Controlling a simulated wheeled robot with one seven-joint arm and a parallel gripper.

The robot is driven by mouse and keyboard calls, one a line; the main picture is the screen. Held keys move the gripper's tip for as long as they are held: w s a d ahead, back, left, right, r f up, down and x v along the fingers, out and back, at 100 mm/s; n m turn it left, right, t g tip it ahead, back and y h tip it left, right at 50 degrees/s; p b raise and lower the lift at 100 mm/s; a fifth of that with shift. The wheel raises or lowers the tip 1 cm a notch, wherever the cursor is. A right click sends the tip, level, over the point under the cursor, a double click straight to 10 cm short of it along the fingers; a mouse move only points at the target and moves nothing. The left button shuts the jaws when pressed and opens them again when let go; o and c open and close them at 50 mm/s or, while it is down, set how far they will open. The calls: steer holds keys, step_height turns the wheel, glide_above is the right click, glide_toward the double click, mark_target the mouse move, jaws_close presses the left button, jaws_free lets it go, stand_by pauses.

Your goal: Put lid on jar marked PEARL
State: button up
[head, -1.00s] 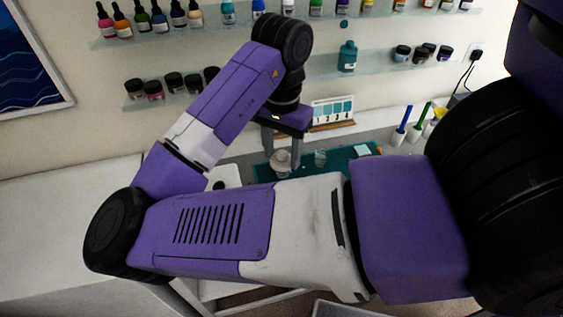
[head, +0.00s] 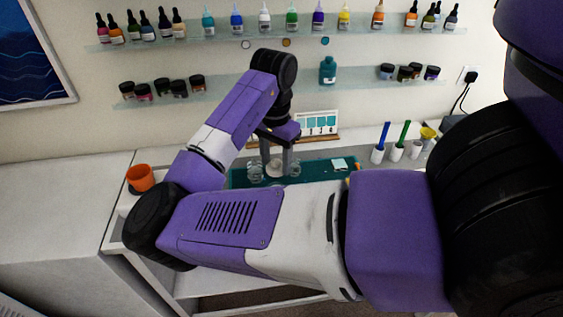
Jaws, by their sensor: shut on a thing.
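My gripper (head: 277,163) points down over the teal mat (head: 318,170) on the white worktop, its fingers closed around a pale round thing (head: 274,168) that looks like the lid. A clear jar (head: 255,172) stands just left of the gripper. Another clear jar (head: 295,169) stands close to its right, partly behind a finger. Their markings are too small to read, so I cannot tell which is PEARL. I cannot tell whether the lid touches anything below it. My forearm hides the mat's front.
An orange cup (head: 140,178) stands at the left end of the worktop. Holders with a blue (head: 380,142) and a green tool (head: 401,140), and a yellow cup (head: 428,134), stand at the right. A colour card (head: 317,123) leans by the wall. Shelves of bottles hang above.

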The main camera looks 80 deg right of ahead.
mark_target(276, 173)
steer(key=shift+d+f, duration=0.1)
steer(key=shift+w+f, duration=0.1)
steer(key=shift+f, duration=0.05)
step_height(276, 173, down, 4)
steer(key=b, duration=0.4)
steer(key=shift+f+b, duration=0.15)
steer(key=shift+b, duration=0.15)
steer(key=shift+f+b, duration=0.35)
steer(key=shift+f, duration=0.5)
steer(key=shift+p, duration=0.3)
steer(key=shift+f+p, duration=0.2)
steer(key=shift+p, duration=0.15)
stand_by(1.2)
